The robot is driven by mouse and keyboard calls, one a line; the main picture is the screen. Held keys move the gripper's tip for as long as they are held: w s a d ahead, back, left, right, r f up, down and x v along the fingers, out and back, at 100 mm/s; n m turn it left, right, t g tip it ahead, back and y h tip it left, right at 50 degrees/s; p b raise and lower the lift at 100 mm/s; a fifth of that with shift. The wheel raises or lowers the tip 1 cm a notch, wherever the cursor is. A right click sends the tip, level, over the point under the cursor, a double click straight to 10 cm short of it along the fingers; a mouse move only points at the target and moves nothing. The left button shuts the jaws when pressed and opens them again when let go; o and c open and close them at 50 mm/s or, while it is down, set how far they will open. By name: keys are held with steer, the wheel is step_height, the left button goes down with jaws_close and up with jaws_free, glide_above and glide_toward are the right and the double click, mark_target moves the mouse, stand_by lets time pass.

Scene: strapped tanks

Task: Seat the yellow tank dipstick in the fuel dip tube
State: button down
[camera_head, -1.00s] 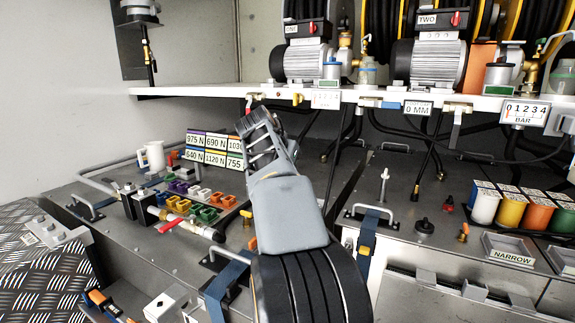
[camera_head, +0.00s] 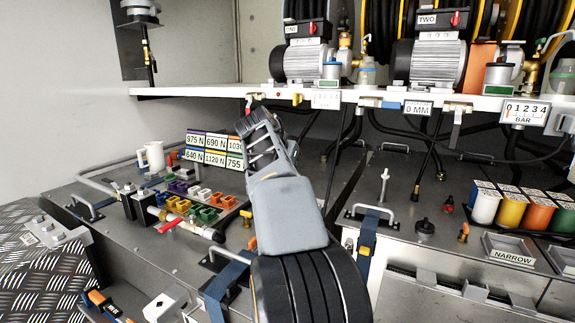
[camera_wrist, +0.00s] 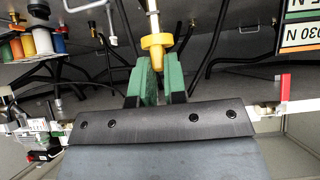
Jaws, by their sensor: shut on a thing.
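The yellow tank dipstick (camera_wrist: 157,43) shows in the wrist view as a yellow funnel-shaped head with a pale rod running up and away from it. My gripper (camera_wrist: 160,82) has green fingers, shut on the lower end of the yellow head. In the head view my gripper (camera_head: 245,122) is near the front edge of the white shelf, above the deck. I cannot pick out the dipstick there; my arm likely hides it. I cannot identify the fuel dip tube with certainty in either view.
A white shelf (camera_head: 215,91) carries pumps and reels above my gripper. Black hoses (camera_head: 437,152) hang to its right. Number plates (camera_head: 215,150), coloured blocks (camera_head: 184,205) and a white mug (camera_head: 151,156) lie left. Coloured pots (camera_head: 512,211) stand at right on the dark deck.

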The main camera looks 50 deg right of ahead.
step_height(320, 180, down, 11)
steer(key=b, duration=1)
stand_by(2.8)
steer(key=c, duration=1.1)
jaws_free()
steer(key=v, duration=1.4)
steer(key=shift+d, duration=0.1)
